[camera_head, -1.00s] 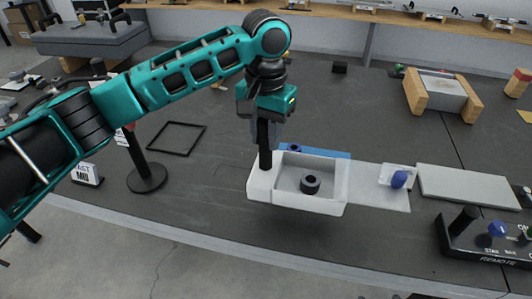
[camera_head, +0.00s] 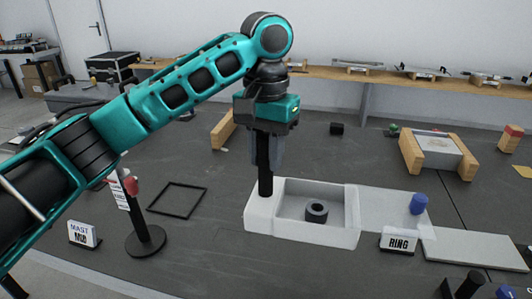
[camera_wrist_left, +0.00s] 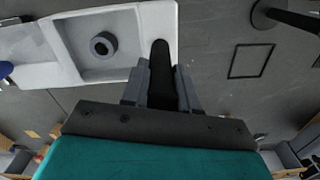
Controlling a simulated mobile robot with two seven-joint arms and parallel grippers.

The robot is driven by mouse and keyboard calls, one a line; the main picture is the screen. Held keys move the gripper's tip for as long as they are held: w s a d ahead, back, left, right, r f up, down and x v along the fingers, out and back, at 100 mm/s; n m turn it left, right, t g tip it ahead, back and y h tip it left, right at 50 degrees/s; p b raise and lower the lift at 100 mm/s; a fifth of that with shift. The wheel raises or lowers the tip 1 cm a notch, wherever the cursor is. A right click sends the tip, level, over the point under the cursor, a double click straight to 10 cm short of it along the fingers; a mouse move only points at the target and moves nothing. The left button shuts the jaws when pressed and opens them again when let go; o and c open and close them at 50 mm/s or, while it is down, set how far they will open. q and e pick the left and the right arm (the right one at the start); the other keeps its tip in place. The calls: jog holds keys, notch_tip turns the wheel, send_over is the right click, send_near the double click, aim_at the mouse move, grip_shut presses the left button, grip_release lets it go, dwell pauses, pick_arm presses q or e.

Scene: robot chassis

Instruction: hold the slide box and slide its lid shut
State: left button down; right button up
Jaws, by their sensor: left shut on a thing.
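The white slide box (camera_head: 303,232) lies on the dark table, its open compartment facing up with a dark ring (camera_head: 316,211) inside. The grey lid (camera_head: 385,205) sticks out to the right of the box, with a blue knob (camera_head: 418,204) near its far end. My left gripper (camera_head: 265,165) points down at the box's left end, its fingers shut on a black upright post (camera_head: 265,180) there. My right gripper is not in view.
A RING label (camera_head: 398,243) stands in front of the lid. A pale flat slab (camera_head: 480,248) lies to its right. A black stand (camera_head: 145,240) and a thin square frame (camera_head: 178,199) are on the left. A wood-ended holder (camera_head: 437,152) stands at the back right.

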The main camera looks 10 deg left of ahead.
pick_arm(q)
jog(key=shift+r+p, duration=0.15)
jog(key=shift+p, duration=0.25)
notch_tip(320, 180, down, 19)
jog(key=b, duration=0.1)
jog(key=shift+f, duration=0.2)
dwell(1.7)
jog(key=shift+f, duration=0.4)
dwell(0.4)
jog(key=shift+s+f+p, duration=0.2)
jog(key=shift+f+p, duration=0.1)
jog(key=shift+p, duration=0.1)
dwell(1.8)
